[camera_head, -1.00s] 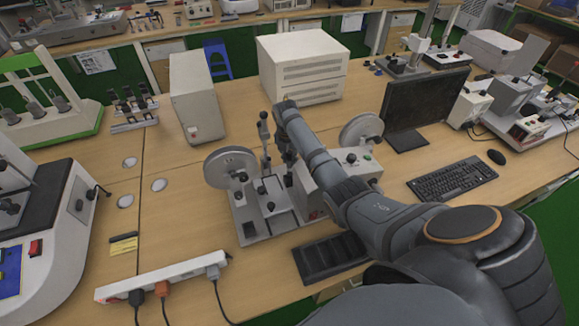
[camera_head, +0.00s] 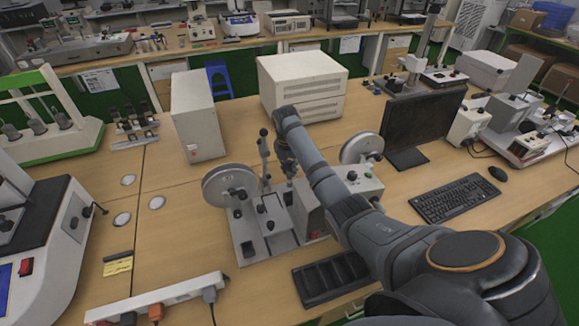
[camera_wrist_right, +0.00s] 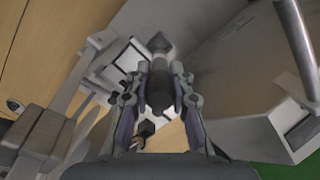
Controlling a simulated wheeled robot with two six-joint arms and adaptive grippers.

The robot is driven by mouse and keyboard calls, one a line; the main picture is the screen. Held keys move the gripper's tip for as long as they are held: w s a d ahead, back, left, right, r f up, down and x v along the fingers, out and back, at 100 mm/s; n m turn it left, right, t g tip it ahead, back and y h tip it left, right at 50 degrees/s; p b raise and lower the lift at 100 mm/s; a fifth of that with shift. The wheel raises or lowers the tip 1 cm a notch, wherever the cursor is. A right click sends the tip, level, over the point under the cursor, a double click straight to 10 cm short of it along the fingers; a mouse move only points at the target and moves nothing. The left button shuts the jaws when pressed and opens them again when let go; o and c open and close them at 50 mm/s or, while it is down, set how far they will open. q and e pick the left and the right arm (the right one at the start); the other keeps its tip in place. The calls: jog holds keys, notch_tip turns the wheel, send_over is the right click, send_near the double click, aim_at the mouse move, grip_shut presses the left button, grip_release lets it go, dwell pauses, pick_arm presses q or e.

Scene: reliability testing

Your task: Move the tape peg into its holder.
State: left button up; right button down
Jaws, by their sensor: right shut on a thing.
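My right gripper (camera_head: 287,166) is over the middle of the white tape machine (camera_head: 258,249), between its two grey discs. In the right wrist view the fingers (camera_wrist_right: 160,80) are shut on a dark upright peg (camera_wrist_right: 160,92), which I take for the tape peg. The peg has a pointed dark tip beyond the fingers. In the head view the peg is too small and too covered by the gripper to make out. I cannot tell which part is the holder. My left gripper is not in view.
The left disc (camera_head: 228,184) and right disc (camera_head: 361,147) flank my gripper. A black slotted tray (camera_head: 330,278) lies in front of the machine. A white cabinet (camera_head: 302,84) stands behind, a monitor (camera_head: 424,125) and keyboard (camera_head: 458,198) to the right. A power strip (camera_head: 160,298) lies front left.

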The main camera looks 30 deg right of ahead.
aim_at(290, 175)
jog(key=shift+f+b, duration=0.6)
jog(key=shift+f, duration=1.3)
